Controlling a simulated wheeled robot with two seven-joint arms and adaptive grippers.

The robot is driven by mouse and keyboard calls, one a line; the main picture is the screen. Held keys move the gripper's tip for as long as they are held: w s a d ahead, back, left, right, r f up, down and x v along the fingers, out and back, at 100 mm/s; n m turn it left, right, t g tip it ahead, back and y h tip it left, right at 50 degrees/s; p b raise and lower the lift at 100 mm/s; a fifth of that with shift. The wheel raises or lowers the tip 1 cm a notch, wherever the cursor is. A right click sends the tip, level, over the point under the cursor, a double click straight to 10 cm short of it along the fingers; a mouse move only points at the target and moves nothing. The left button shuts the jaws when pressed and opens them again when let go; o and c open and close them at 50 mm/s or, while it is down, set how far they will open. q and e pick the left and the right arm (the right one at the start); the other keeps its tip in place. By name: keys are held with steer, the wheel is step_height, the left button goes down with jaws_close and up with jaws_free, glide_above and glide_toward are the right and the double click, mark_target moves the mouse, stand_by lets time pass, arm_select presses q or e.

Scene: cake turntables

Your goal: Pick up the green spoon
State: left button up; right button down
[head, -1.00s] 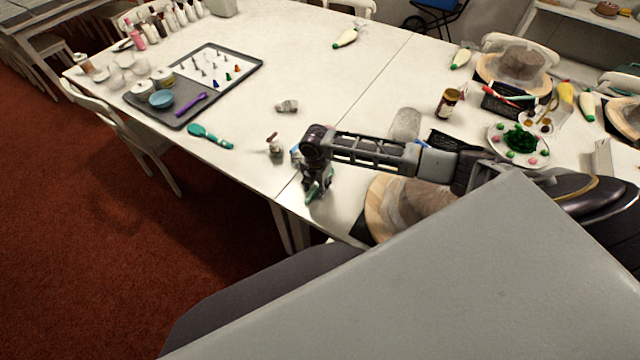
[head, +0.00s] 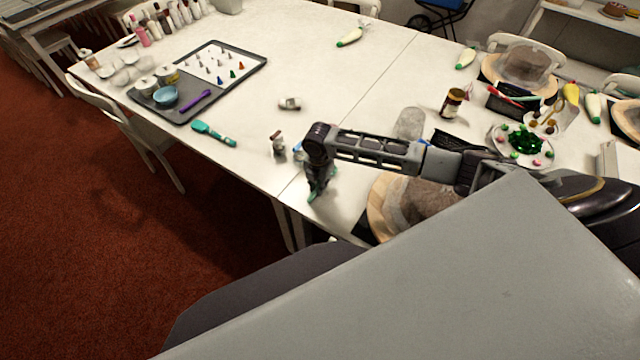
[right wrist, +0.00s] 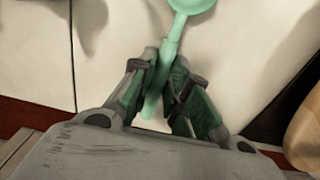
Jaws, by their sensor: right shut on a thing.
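The green spoon (right wrist: 171,38) shows in the right wrist view, its round bowl at the top edge and its handle running down between my fingers. My right gripper (right wrist: 162,98) is shut on the handle. In the head view my right gripper (head: 317,194) points down at the near edge of the white table, and the spoon is mostly hidden by it. I cannot tell whether the spoon touches the table. My left gripper is not in view.
A teal utensil (head: 213,133) lies to the left near the table edge. A grey tray (head: 187,112) lies at the back left.

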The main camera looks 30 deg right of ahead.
step_height(320, 180, up, 10)
stand_by(0.6)
